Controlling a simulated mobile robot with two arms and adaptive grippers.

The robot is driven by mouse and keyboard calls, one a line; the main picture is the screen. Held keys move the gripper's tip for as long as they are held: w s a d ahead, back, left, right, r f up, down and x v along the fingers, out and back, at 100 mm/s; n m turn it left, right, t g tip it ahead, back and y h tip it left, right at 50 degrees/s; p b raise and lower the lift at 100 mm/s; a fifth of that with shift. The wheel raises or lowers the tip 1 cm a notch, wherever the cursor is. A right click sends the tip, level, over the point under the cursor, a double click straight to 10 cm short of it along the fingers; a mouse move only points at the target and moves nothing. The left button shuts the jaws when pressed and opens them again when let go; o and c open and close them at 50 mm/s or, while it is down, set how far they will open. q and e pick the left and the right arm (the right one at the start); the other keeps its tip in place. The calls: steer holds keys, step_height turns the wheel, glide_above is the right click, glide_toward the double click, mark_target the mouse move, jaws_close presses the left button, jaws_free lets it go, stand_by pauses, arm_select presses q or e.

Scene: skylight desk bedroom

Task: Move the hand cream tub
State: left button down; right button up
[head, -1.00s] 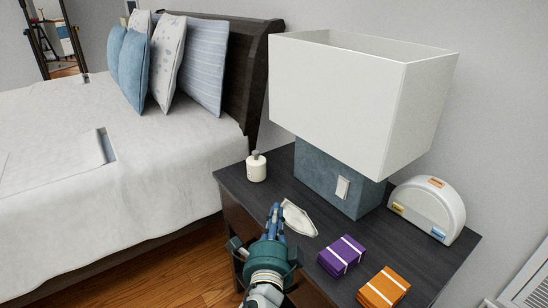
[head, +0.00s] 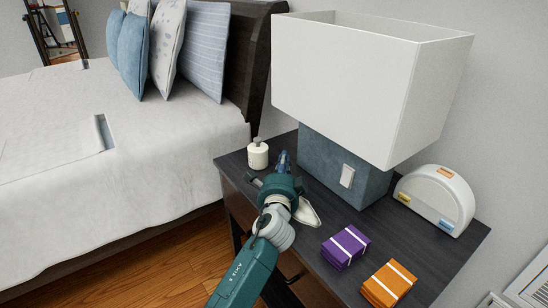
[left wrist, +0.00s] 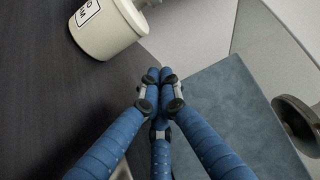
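The hand cream tub (head: 257,155) is a small cream-white pot with a grey knob on top. It stands upright near the left back edge of the dark nightstand (head: 322,212). In the left wrist view the tub (left wrist: 104,30) shows at the top left, with part of a dark-lettered label. My left gripper (head: 284,158) is just right of the tub and apart from it. Its blue fingers (left wrist: 160,76) meet at their tips with nothing visible between them. My right gripper is in neither view.
A lamp with a blue-grey base (head: 341,172) stands right of my gripper. A white folded cloth (head: 307,213) lies partly behind my arm. A purple bundle (head: 345,246), an orange bundle (head: 388,284) and a white half-round object (head: 437,196) lie to the right. The bed (head: 120,165) is left.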

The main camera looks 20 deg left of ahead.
mark_target(258, 157)
arm_select(q)
steer(key=w, duration=0.3)
steer(key=w+b, duration=0.1)
steer(key=shift+w+a, duration=0.3)
steer(key=shift+a, duration=0.4)
steer(key=shift+s+a+p, duration=0.3)
steer(key=shift+s+a, duration=0.25)
steer(key=shift+s, duration=0.15)
steer(key=shift+s+a+p, duration=0.3)
steer(key=shift+s+a, duration=0.2)
steer(key=shift+s, duration=0.2)
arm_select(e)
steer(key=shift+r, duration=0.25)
arm_select(q)
steer(key=shift+s+a+p, duration=0.65)
steer(key=shift+s, duration=0.1)
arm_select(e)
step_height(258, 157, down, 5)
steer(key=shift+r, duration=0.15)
